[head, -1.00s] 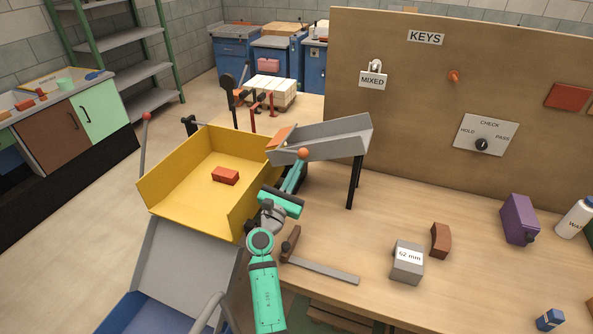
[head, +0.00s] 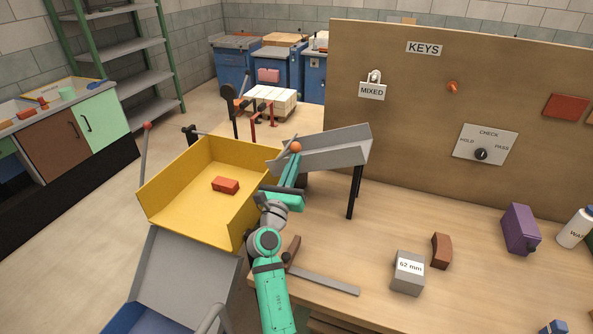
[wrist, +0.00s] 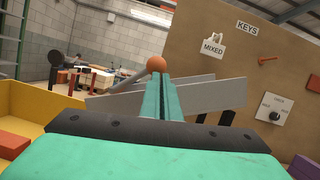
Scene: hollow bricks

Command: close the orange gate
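The orange gate's round orange knob (head: 295,147) shows at the near left end of the grey chute (head: 330,150). The flat orange panel of the gate cannot be made out now. My gripper (head: 291,164) is beside the knob, with its teal fingers pointing up at it. In the wrist view the fingers (wrist: 163,92) lie close together with a thin dark gap, and the knob (wrist: 156,64) sits at their tips, a little left of centre. Whether they touch it, I cannot tell. I see nothing held between them.
A yellow tray (head: 158,200) with a red brick (head: 226,185) lies left of my gripper. A brown board (head: 420,120) stands behind. The bench's middle right is mostly clear.

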